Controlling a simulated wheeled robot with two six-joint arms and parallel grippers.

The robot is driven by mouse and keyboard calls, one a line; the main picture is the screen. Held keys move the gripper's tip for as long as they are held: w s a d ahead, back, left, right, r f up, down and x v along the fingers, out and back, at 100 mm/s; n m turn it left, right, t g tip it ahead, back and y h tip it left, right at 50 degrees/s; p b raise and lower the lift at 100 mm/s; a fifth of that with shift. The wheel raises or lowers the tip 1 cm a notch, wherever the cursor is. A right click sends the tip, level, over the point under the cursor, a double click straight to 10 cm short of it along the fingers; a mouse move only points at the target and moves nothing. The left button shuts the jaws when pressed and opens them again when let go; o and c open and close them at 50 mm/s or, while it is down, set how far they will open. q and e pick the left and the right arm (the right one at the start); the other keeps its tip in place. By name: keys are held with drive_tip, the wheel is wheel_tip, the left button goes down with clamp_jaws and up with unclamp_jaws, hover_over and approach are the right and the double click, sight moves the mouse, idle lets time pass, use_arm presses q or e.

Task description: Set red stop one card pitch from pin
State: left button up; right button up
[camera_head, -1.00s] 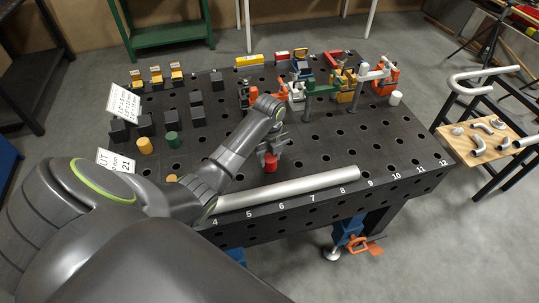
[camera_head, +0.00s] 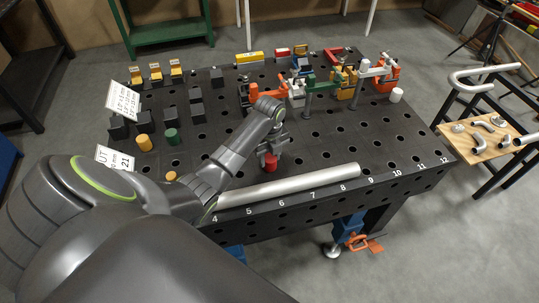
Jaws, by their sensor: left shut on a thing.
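The red stop (camera_head: 270,162) is a small red cylinder near the front middle of the black table with a grid of holes. My left gripper (camera_head: 269,153) points down over it and is shut on it. The stop is upright; I cannot tell whether its base touches the table. A silver tube (camera_head: 290,186) lies along the front edge, just in front of the stop. White cards (camera_head: 113,159) with printed text stand at the left; the card's lower part is partly hidden by my arm. I cannot make out which piece is the pin. My right gripper is not in view.
Several coloured clamps (camera_head: 343,84) crowd the back right. A white cylinder (camera_head: 396,95) stands at the right. The table's right front (camera_head: 385,150) is clear.

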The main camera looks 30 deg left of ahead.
use_arm(q)
drive_tip(key=shift+f, duration=0.1)
drive_tip(key=o, duration=1.4)
wheel_tip(320, 180, up, 6)
drive_tip(key=shift+b, duration=0.55)
drive_tip(key=shift+r+p, duration=4.85)
drive_tip(key=shift+r, duration=0.8)
